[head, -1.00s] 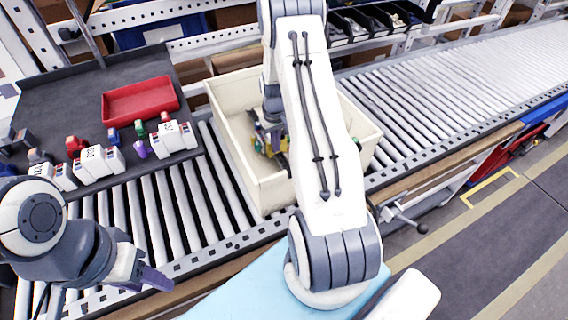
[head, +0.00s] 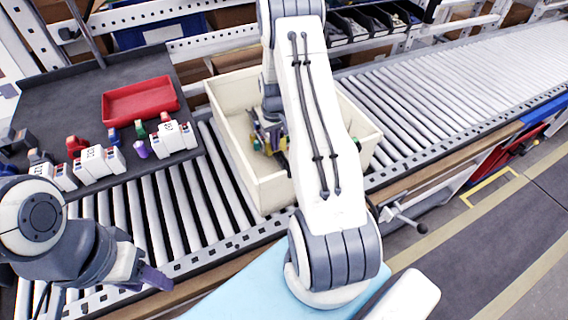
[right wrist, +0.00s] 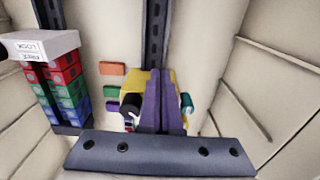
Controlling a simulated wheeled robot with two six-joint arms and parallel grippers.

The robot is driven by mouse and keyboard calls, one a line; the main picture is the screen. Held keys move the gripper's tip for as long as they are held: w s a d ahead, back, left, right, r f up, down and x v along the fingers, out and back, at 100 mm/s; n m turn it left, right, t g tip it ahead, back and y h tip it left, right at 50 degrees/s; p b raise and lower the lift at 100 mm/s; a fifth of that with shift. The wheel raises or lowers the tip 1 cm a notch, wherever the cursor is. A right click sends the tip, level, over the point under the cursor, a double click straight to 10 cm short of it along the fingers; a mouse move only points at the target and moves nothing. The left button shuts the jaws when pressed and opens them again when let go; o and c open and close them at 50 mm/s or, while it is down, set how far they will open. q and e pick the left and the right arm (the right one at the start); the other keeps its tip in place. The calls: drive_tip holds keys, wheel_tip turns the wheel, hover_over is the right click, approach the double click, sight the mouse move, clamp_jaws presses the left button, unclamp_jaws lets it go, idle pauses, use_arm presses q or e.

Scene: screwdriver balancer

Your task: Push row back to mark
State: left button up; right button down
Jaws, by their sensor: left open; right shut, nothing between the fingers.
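My right gripper (right wrist: 160,100) has its purple fingers together and points down inside the cream bin (head: 238,158). In the right wrist view a row of red, green and blue blocks (right wrist: 64,88) lies along a dark strip at the left, with a white lettered piece (right wrist: 40,45) at its upper end. Orange, green and purple patches (right wrist: 112,69) lie right of the row. A yellow piece (right wrist: 133,86) is behind the fingers, and a black round piece (right wrist: 131,104) is beside them. I cannot tell whether the fingers touch either. My left gripper (head: 158,279) is open and empty over the front rollers.
A dark mat (head: 60,110) at the left carries a red tray (head: 140,101), white lettered boxes (head: 96,164) and small coloured pieces. The roller conveyor (head: 450,90) is clear to the right. Black parts bins (head: 375,20) stand behind.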

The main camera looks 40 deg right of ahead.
drive_tip(key=shift+s+a, duration=0.15)
drive_tip(key=shift+s, duration=0.35)
idle(0.5)
drive_tip(key=shift+r, duration=0.15)
drive_tip(key=shift+r+p, duration=0.85)
drive_tip(key=shift+p, duration=0.1)
wheel_tip(320, 180, up, 12)
drive_tip(key=p, duration=0.9)
drive_tip(key=shift+s+f, duration=0.2)
drive_tip(key=shift+s, duration=0.2)
drive_tip(key=shift+a, duration=0.15)
